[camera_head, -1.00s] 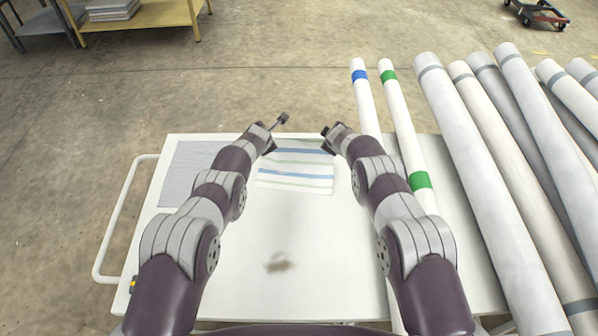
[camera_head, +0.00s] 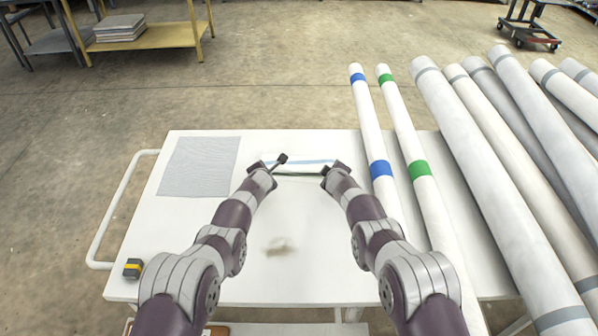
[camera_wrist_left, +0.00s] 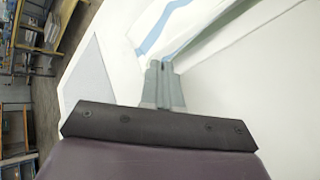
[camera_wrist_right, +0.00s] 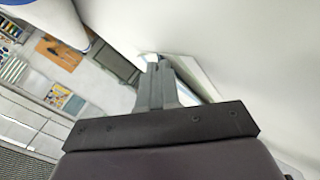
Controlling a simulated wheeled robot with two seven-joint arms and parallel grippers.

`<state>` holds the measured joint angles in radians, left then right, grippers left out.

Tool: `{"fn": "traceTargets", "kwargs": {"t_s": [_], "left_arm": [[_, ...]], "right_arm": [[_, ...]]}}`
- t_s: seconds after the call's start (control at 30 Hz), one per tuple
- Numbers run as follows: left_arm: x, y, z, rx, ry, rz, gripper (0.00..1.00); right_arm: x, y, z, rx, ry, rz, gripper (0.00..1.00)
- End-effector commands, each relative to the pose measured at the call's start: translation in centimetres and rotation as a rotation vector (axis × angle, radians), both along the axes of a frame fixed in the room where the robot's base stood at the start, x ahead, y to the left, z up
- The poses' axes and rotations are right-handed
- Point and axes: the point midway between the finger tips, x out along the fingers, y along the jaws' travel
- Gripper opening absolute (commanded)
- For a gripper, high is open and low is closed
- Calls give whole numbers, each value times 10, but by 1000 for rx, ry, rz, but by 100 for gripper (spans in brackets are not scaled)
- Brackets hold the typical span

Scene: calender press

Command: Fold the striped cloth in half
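The striped cloth (camera_head: 300,168) lies between my two grippers near the back of the white table, with a pale blue stripe at its far side and a dark green band at its near side. My left gripper (camera_head: 271,165) is at its left side; in the left wrist view the fingers (camera_wrist_left: 163,85) look closed on a greenish edge of the cloth (camera_wrist_left: 205,38). My right gripper (camera_head: 328,169) is at its right side; its fingers (camera_wrist_right: 158,85) look closed together in the right wrist view, with a cloth edge beside them. The grippers hide the cloth's side corners.
A grey sheet (camera_head: 200,166) lies on the white table (camera_head: 190,225) to the left. Two long tubes with blue (camera_head: 380,168) and green (camera_head: 420,167) bands lie at the right, beside larger rolls (camera_head: 480,170). The table's front middle is clear apart from a dark smudge.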

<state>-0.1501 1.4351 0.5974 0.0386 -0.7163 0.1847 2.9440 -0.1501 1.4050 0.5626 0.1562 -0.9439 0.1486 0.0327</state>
Motion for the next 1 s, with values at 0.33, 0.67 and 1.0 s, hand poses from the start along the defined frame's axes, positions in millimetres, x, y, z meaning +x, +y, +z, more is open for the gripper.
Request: {"fn": "traceTargets", "kwargs": {"t_s": [0.33,0.67,1.0], "left_arm": [[-1,0,-2,0,-3,1,12],[-3,0,-7,1,6,1,47],[-11,0,28,0,3,2,47]], "right_arm": [[-1,0,-2,1,-3,-2,12],[-3,-1,-7,0,5,-2,47],[-11,-1,28,-1,2,-2,47]]}}
